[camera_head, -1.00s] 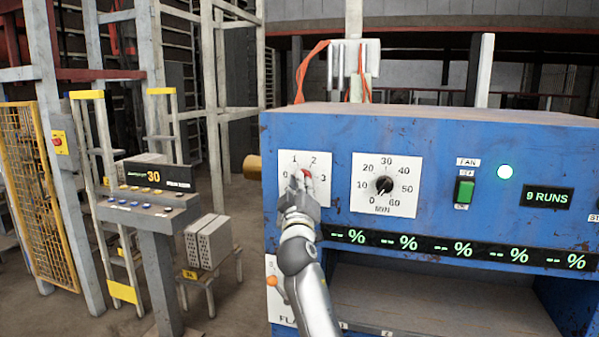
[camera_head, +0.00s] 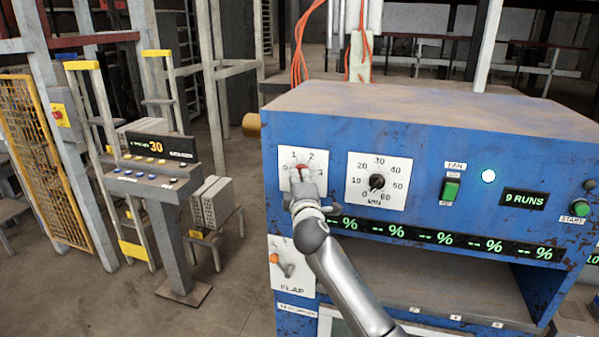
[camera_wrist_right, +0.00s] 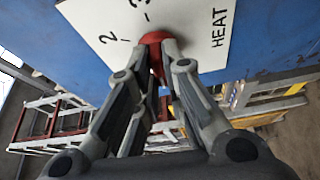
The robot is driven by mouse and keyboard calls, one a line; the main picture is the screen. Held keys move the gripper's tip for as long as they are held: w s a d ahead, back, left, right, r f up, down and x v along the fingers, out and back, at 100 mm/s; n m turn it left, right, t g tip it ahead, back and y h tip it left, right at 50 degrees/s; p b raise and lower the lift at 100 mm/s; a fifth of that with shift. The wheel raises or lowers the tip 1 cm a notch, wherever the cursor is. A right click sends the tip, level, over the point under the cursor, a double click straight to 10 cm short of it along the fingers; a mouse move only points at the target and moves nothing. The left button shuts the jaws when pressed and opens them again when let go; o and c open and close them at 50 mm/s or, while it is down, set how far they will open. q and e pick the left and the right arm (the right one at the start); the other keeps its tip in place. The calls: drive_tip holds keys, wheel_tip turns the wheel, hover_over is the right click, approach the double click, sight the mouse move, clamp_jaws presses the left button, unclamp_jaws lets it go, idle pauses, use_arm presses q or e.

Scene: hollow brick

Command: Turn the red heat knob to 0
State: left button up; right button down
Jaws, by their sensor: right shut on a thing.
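The red heat knob (camera_wrist_right: 154,40) sits on a white dial plate (camera_head: 287,160) at the upper left of the blue machine's front. The plate carries the numbers 0 to 3. My right gripper (camera_head: 303,178) reaches up to the knob from below and covers most of it in the head view. In the right wrist view my right gripper (camera_wrist_right: 158,52) has its fingertips closed on the sides of the red knob. Which number the knob points at is hidden. My left gripper is not in view.
A minute dial (camera_head: 377,181), a green fan switch (camera_head: 450,190) and a start button (camera_head: 579,208) sit further right on the blue machine (camera_head: 420,140). A flap lever (camera_head: 282,264) is below the heat plate. A control stand (camera_head: 155,180) and grey bricks (camera_head: 211,203) stand left.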

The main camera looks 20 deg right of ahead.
drive_tip(key=shift+n, duration=0.4)
drive_tip(key=shift+d, duration=0.1)
drive_tip(key=c, duration=1.5)
unclamp_jaws()
drive_tip(key=v, duration=1.2)
drive_tip(key=shift+r, duration=0.25)
